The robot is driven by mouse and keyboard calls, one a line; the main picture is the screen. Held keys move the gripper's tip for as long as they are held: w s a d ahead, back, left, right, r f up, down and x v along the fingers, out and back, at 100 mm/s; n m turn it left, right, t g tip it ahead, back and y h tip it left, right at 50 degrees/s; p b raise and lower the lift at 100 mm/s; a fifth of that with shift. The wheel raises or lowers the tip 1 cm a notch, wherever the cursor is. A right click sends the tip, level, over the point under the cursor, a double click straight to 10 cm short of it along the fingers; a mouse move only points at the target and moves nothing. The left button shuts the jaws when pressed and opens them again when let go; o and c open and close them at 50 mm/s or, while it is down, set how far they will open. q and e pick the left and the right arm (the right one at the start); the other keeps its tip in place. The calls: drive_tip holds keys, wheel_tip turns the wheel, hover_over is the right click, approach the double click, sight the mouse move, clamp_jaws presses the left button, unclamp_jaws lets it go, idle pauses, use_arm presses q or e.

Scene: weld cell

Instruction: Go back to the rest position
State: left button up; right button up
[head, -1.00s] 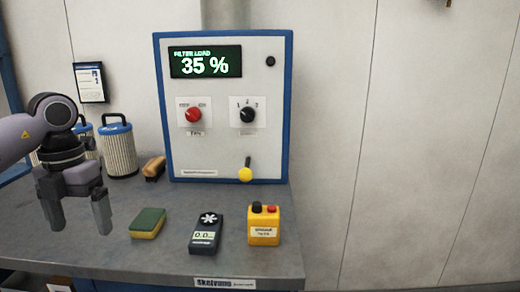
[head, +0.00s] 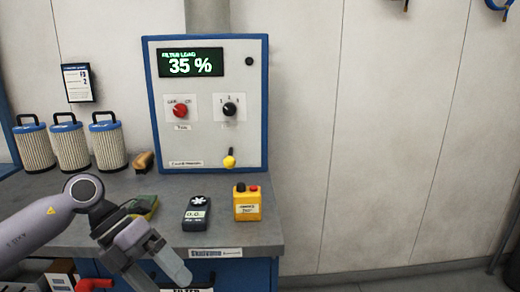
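My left gripper (head: 166,280) is low in the head view, in front of the bench's front edge. Its two grey fingers are apart and point down to the right, with nothing seen between them. My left arm comes in from the lower left and partly covers the green and yellow sponge (head: 146,203). My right gripper is not in view.
The grey bench (head: 100,185) holds three filter cartridges (head: 70,147), a brush (head: 144,161), a handheld meter (head: 196,213) and a yellow button box (head: 247,204). A blue-framed control panel (head: 205,140) reads "35 %". Floor right of the bench is clear.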

use_arm(q)
drive_tip(key=s+d+n+t+h, duration=0.35)
drive_tip(key=d+n+h, duration=0.35)
drive_tip(key=d+h, duration=0.55)
drive_tip(key=s+a+f+n+t+y, duration=0.1)
drive_tip(key=a+f+n+t+y, duration=0.55)
drive_tip(key=f+n, duration=0.5)
drive_tip(key=s+a+f+n+t+y, duration=0.1)
drive_tip(key=a+f+n+t+y, duration=0.3)
drive_tip(key=f+n+t+y, duration=0.7)
drive_tip(key=s+a+f+n+g, duration=0.3)
drive_tip(key=s+f+n+g, duration=0.3)
drive_tip(key=s+g, duration=0.2)
drive_tip(key=shift+s+g+y, duration=0.3)
drive_tip(key=shift+s+g, duration=0.1)
drive_tip(key=shift+s, duration=0.35)
drive_tip(key=shift+a+n, duration=0.1)
drive_tip(key=shift+n, duration=0.15)
drive_tip(key=shift+o, duration=0.7)
drive_tip(key=shift+a, duration=0.1)
